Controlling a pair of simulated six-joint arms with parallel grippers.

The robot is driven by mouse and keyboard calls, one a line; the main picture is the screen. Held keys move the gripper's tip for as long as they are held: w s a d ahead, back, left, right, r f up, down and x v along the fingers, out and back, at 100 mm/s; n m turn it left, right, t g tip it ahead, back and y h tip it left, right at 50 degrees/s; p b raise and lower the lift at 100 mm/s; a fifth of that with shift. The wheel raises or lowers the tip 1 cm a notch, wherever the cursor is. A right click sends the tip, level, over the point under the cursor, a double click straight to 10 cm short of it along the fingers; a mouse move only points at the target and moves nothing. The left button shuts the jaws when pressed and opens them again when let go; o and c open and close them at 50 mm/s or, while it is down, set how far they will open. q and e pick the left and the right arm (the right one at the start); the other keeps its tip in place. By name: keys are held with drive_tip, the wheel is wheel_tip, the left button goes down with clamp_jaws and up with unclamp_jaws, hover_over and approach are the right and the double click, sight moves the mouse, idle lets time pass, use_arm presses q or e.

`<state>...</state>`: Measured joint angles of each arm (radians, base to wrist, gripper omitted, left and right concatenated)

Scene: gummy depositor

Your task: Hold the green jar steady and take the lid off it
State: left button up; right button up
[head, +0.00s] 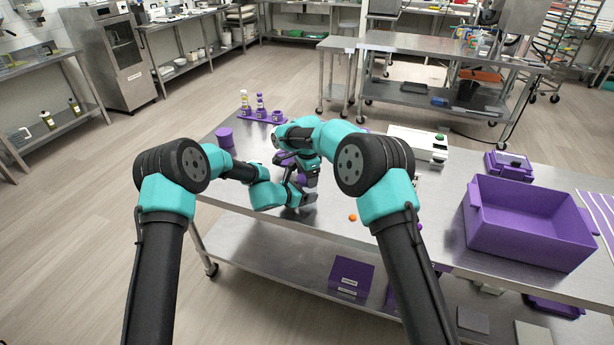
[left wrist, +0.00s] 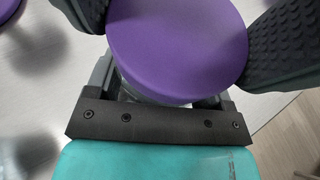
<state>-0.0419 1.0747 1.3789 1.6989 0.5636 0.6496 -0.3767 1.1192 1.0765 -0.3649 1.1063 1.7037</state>
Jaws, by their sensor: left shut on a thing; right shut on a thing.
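In the left wrist view a round, flat-topped purple lid (left wrist: 178,45) fills the space between the dark ridged fingers of my left gripper. Below its rim a sliver of clear material shows. No green shows there. In the head view my left gripper (head: 301,192) is low over the table's middle, seen from behind, and my right gripper (head: 300,165) is just above and beside it. Both are shut. A bit of purple (head: 285,158) shows between the arms, mostly hidden by them. I cannot make out the jar's body or what exactly the right fingers grip.
A purple cylinder (head: 225,138) stands on the table's left side. A purple rack (head: 262,115) with small bottles is at the far edge. An orange ball (head: 352,217) lies near the front. A white machine (head: 417,146) and a big purple bin (head: 527,222) stand to the right.

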drive_tip(key=shift+c, duration=0.6)
drive_tip(key=shift+n, duration=1.7)
drive_tip(key=o, duration=1)
drive_tip(key=shift+r, duration=0.1)
drive_tip(key=shift+r, duration=2.15)
